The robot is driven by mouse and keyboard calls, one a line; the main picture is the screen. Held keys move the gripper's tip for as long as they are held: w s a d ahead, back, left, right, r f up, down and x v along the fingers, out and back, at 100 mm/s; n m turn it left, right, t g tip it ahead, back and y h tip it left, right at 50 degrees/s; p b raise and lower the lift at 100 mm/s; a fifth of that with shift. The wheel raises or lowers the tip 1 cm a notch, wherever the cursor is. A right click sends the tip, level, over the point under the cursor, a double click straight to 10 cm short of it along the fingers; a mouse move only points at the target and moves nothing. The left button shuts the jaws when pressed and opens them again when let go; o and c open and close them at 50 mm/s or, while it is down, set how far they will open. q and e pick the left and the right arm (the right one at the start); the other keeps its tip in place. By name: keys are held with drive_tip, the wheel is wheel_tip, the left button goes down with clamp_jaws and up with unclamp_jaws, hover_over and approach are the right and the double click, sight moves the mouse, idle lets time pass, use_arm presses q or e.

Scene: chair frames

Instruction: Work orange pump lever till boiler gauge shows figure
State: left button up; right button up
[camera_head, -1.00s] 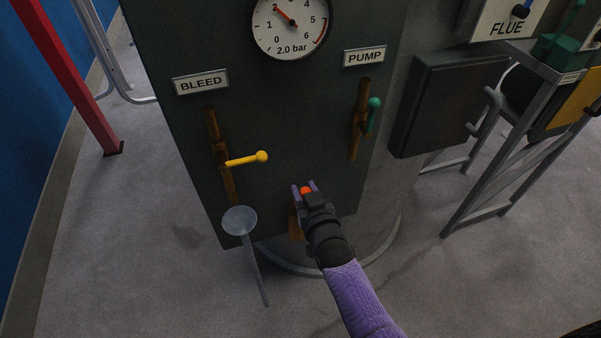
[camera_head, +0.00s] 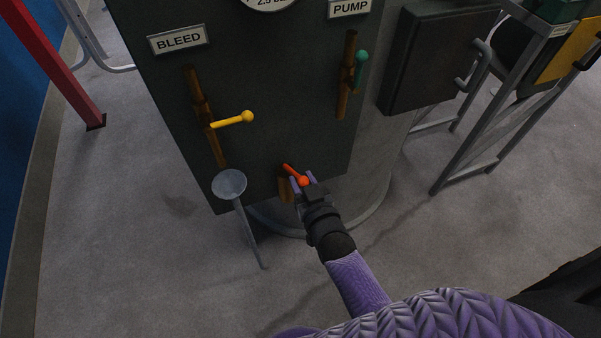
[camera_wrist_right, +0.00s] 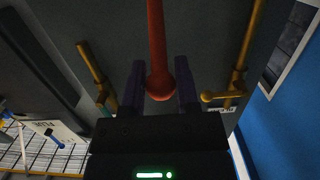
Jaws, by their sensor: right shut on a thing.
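The orange pump lever (camera_head: 291,171) sticks out low on the dark boiler panel (camera_head: 270,120); its shaft slopes down to a ball knob. My right gripper (camera_head: 302,181) is shut around the knob. In the right wrist view the orange lever (camera_wrist_right: 156,45) runs between the two purple fingers (camera_wrist_right: 160,85), its ball at the fingertips. The boiler gauge (camera_head: 268,4) is cut off by the top edge; only its lower rim and a readout that looks like 2.5 show, and its needle is out of view. My left gripper is not in view.
A yellow lever (camera_head: 232,121) sits under the BLEED sign (camera_head: 178,39), and a green-handled valve (camera_head: 361,68) under the PUMP sign (camera_head: 349,8). A dark box (camera_head: 437,58) is at right.

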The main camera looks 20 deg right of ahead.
drive_tip(key=w+r, duration=0.2)
drive_tip(key=w+r+p, duration=0.1)
drive_tip(key=w+r, duration=0.1)
drive_tip(key=w, duration=0.1)
drive_tip(key=shift+w+a+r, duration=0.1)
drive_tip(key=shift+w+r, duration=0.05)
drive_tip(key=shift+w, duration=0.1)
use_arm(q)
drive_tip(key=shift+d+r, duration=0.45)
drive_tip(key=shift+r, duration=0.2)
use_arm(e)
drive_tip(key=shift+w, duration=0.1)
drive_tip(key=w, duration=0.1)
drive_tip(key=w+r+b, duration=0.1)
drive_tip(key=w, duration=0.2)
drive_tip(key=shift+w+a+r, duration=0.1)
drive_tip(key=shift+r, duration=0.15)
drive_tip(key=shift+w+r, duration=0.15)
drive_tip(key=shift+w, duration=0.05)
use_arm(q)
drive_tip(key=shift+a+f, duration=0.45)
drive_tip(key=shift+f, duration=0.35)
